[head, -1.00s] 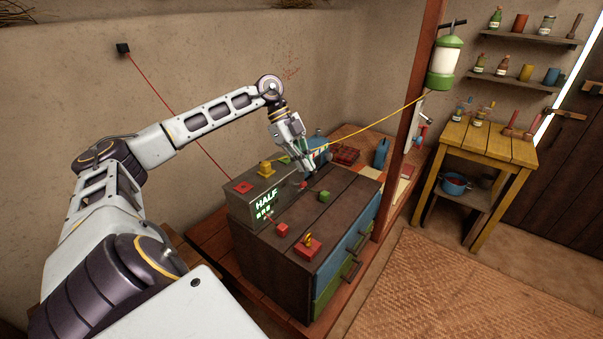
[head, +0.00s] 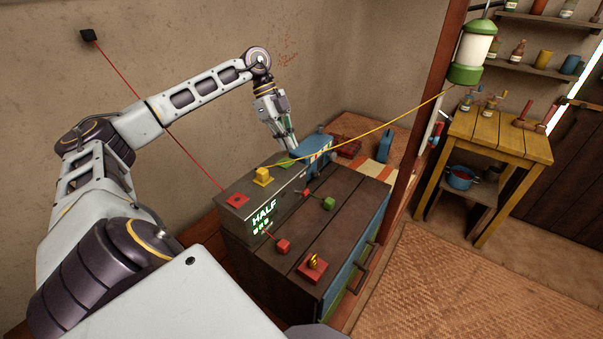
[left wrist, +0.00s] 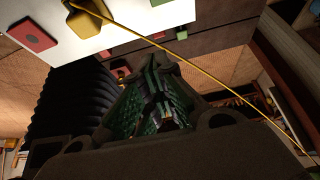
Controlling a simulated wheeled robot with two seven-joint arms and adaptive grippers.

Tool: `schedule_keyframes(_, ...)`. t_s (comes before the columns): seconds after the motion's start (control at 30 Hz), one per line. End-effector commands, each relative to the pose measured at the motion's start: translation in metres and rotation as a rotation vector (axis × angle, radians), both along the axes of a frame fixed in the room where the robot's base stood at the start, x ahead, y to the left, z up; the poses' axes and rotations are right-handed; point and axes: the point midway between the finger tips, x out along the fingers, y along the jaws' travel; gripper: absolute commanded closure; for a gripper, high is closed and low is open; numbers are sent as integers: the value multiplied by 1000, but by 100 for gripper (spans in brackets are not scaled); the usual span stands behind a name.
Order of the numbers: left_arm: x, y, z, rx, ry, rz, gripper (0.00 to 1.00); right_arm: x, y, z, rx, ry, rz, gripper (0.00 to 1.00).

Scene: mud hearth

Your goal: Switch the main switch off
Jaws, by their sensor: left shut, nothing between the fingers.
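A grey box (head: 236,207) with a lit green display reading "HALF" (head: 264,213) stands at the back of the dark wooden chest. A small red knob (head: 306,192) shows by its front, right of the display. I cannot tell for sure which part is the main switch. My right gripper is not in view.
A yellow cable runs from a yellow plug (head: 262,176) on the box to a hanging lantern (head: 474,50). Red (head: 283,246) and green (head: 328,203) blocks and a red plate (head: 312,267) sit on the chest (head: 340,235).

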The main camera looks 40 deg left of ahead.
Motion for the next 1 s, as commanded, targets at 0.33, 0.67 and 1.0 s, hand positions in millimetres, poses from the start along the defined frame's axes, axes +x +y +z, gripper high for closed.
schedule_keyframes(0.33, 0, 0, 0, -1, -1, -1, 100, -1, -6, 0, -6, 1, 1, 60)
schedule_keyframes(0.67, 0, -2, -2, 0, 0, -1, 100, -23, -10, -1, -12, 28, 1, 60)
schedule_keyframes(1.0, 1, -14, -27, 0, 2, -2, 100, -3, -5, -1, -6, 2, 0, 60)
